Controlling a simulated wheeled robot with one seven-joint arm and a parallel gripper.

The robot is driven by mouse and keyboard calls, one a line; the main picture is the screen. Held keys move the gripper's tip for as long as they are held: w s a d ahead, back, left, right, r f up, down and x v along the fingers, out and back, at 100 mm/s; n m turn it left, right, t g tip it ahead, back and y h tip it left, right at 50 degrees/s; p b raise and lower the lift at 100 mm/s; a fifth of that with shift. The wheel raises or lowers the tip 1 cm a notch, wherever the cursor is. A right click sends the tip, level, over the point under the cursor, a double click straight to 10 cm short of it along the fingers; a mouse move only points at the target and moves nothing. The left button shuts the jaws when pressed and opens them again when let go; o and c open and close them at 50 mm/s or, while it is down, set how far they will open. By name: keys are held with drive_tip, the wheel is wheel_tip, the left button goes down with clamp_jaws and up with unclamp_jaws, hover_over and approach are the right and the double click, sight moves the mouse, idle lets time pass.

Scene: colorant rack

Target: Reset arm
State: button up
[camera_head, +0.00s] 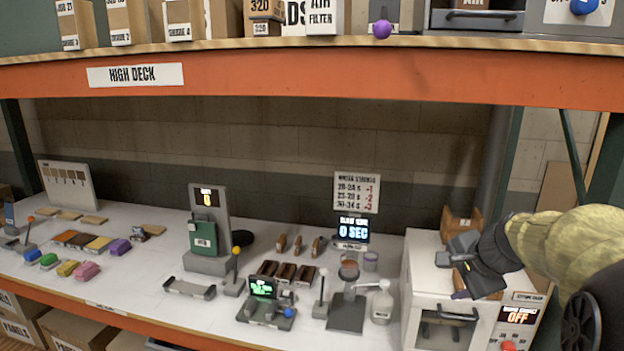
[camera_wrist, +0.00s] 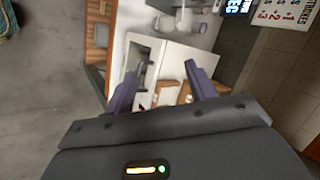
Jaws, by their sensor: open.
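My gripper (camera_head: 456,274) is at the right in the head view, at the end of my arm, over the top of a white oven-like cabinet (camera_head: 423,263). In the wrist view my gripper (camera_wrist: 163,85) shows two purple fingers spread apart, with nothing between them. The white cabinet (camera_wrist: 172,57) lies beyond the fingers, and its dark handle shows near the left finger. A brown wooden holder (camera_head: 459,224) stands on the cabinet behind my gripper, which partly hides the cabinet top. I cannot tell how far above the cabinet the fingers are.
An orange-edged shelf (camera_head: 330,80) with boxes spans above the white bench (camera_head: 120,262). The bench holds a green-screen device (camera_head: 262,290), a white pump bottle (camera_head: 382,304), brown blocks (camera_head: 285,271) and coloured pieces at left. A control panel (camera_head: 517,317) reading OFF is on the cabinet's right.

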drive_tip(key=s+a+f+n+g, duration=0.2)
drive_tip(key=s+a+f+n, duration=0.4)
drive_tip(key=s+f+n, duration=0.1)
drive_tip(key=s+a+f+n+g+h, duration=0.1)
drive_tip(key=s+a+f+n+g, duration=0.1)
drive_tip(key=s+a+f+n, duration=0.5)
wheel_tip(320, 180, down, 4)
drive_tip(key=s, duration=0.2)
drive_tip(key=shift+s+a+r+g+h, duration=0.15)
drive_tip(key=shift+s+r+g+h, duration=0.15)
drive_tip(key=shift+g, duration=0.1)
